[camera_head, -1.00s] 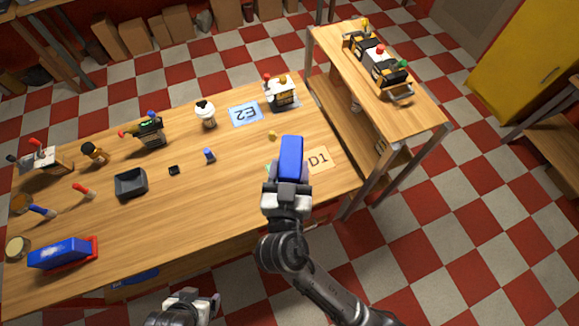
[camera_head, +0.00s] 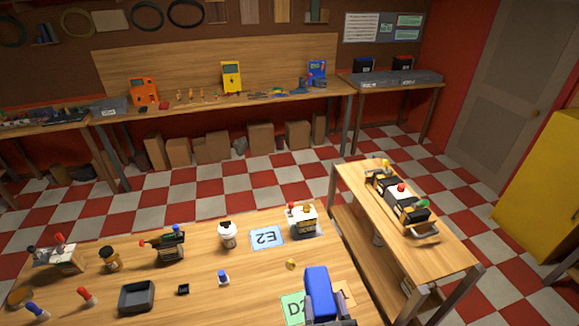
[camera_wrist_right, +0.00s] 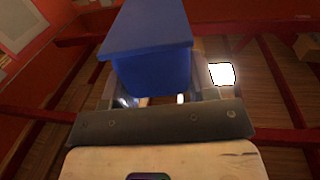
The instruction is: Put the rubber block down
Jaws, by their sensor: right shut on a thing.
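The rubber block, a blue block (camera_head: 318,290), stands at the bottom edge of the head view, over the table's right end beside the D2 card. My right gripper (camera_head: 330,319) is shut on it; only its upper part shows. In the right wrist view the blue block (camera_wrist_right: 150,45) fills the upper middle, between the fingers (camera_wrist_right: 155,98). I cannot tell whether its underside touches the table. My left gripper is out of view.
A green D2 card (camera_head: 294,309) and a blue E2 card (camera_head: 266,237) lie on the wooden table (camera_head: 200,285). A small yellow piece (camera_head: 291,264), a white-and-black device (camera_head: 302,220) and a grey tray (camera_head: 137,297) stand around. A side table (camera_head: 450,250) is at right.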

